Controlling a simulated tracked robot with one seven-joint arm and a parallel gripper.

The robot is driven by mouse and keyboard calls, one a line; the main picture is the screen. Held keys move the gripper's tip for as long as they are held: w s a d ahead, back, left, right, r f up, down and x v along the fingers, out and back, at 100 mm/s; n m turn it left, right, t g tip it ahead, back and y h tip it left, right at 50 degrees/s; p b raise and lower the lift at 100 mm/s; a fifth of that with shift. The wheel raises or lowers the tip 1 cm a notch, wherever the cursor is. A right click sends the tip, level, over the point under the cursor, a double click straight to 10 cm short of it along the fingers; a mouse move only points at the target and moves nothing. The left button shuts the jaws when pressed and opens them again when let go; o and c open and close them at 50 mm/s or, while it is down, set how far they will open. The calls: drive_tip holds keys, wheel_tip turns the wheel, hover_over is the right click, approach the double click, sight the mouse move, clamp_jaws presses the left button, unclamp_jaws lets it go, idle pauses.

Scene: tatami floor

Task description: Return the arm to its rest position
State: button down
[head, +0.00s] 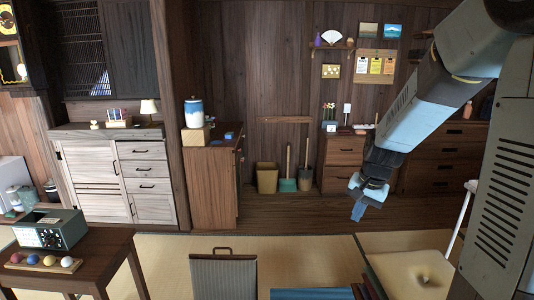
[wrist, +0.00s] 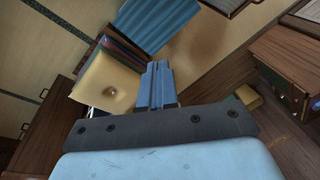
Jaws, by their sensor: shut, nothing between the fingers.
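My gripper (head: 358,211) hangs in the open air at the end of my arm, right of centre in the head view, fingers pointing down. It is shut, with nothing between the fingers. In the wrist view its fingers (wrist: 158,72) lie side by side and closed. My arm reaches down and left from the upper right of the head view. The gripper is apart from all furniture.
Below my gripper are a tan cushion (head: 408,274) and a blue surface (head: 312,294). A wooden cabinet (head: 343,152) stands behind it. A bin (head: 267,178) stands by the back wall. A wooden table (head: 85,262) with a grey-green device (head: 48,230) is at lower left. Tatami (head: 300,250) in the middle is partly clear.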

drive_tip(key=s+a+r+n+t, duration=0.1)
drive_tip(key=s+r+n, duration=0.2)
drive_tip(key=s+r, duration=0.4)
drive_tip(key=s+r+n+t+h, duration=0.1)
drive_tip(key=s+r+n+t, duration=0.1)
drive_tip(key=s+r, duration=0.6)
drive_tip(key=s+n, duration=0.1)
drive_tip(key=s, duration=0.4)
drive_tip(key=shift+s+a+n+t, duration=0.25)
drive_tip(key=shift+a+n+t, duration=0.05)
drive_tip(key=shift+a, duration=0.05)
